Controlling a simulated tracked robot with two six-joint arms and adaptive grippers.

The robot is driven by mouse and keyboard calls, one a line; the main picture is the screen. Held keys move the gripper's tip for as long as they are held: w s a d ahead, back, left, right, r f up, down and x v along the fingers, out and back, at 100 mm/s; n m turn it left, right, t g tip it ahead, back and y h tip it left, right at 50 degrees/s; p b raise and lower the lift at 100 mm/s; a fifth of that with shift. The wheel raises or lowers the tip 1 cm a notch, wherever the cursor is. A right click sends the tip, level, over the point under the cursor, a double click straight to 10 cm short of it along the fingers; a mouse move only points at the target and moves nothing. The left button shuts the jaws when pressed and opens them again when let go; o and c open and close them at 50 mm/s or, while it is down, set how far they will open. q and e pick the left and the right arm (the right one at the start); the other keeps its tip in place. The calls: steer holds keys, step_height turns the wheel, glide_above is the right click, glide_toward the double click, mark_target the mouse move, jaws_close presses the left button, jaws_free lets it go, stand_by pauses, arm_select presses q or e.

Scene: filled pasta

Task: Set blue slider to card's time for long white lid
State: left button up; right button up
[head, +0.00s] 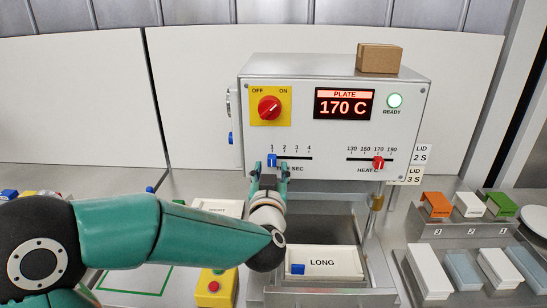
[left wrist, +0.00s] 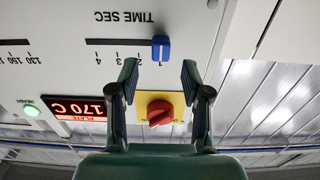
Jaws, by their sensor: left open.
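The blue slider (head: 272,160) is at the 1 mark, the left end of the TIME SEC scale, on the grey control panel (head: 220,92). It also shows in the left wrist view (left wrist: 161,49), where the panel appears upside down. My left gripper (head: 271,171) is open, with one finger on each side of the slider; in the left wrist view its fingertips (left wrist: 160,68) are just short of it. Two cards, LID 2 S (head: 421,153) and LID 3 S (head: 411,177), are partly hidden behind the panel. A white tray marked LONG (head: 322,263) is below. My right gripper is out of view.
The red heat slider (head: 378,163) is near 170, and the display (head: 344,103) reads 170 C. The red knob (head: 269,108) is left of it. A cardboard box (head: 379,58) sits on top. Racks with orange, white and green pieces (head: 437,204) stand at right.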

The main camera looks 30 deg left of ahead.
mark_target(272, 161)
arm_select(q)
steer(key=shift+p+x, duration=0.45)
steer(key=shift+x, duration=1.9)
jaws_close()
